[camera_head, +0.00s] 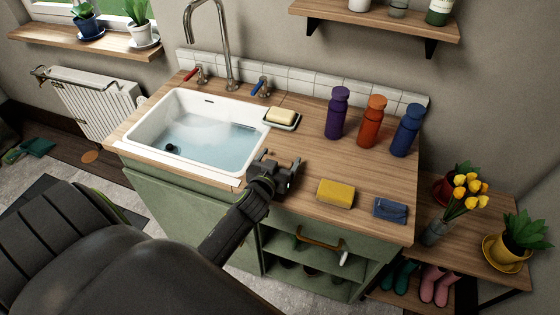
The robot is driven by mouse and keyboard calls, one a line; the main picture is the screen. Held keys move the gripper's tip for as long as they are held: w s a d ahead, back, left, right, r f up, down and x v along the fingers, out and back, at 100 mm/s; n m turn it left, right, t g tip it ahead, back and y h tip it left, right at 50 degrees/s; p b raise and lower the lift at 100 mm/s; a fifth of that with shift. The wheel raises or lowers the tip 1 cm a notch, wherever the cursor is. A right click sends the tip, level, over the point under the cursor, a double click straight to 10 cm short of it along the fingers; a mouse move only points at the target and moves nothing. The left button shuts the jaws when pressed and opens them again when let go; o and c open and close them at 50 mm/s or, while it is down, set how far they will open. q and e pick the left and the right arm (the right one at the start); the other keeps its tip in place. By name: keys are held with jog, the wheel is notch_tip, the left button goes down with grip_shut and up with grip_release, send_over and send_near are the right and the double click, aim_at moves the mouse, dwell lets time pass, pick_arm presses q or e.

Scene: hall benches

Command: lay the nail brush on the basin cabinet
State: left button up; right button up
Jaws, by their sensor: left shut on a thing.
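The basin cabinet (372,199) is green with a wooden top and a white basin (135,133) of water sunk into its left part. My left gripper (281,160) is over the wooden top, just right of the basin and in front of the soap dish. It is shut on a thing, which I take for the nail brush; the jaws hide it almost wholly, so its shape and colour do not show. I cannot tell whether it touches the top. No other nail brush shows clearly. My right gripper is out of view.
A soap dish (291,125), purple (338,115), orange (371,124) and blue (407,132) bottles, a yellow sponge (336,193) and a folded blue cloth (390,210) stand on the top. Bare wood lies between the bottles and the sponge. A tap (226,45) rises behind the basin.

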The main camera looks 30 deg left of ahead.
pick_arm(q)
jog(key=shift+f, duration=0.25)
jog(key=o, duration=0.9)
jog(key=shift+r, duration=0.15)
jog(key=v, duration=1.2)
jog(key=shift+a, duration=0.1)
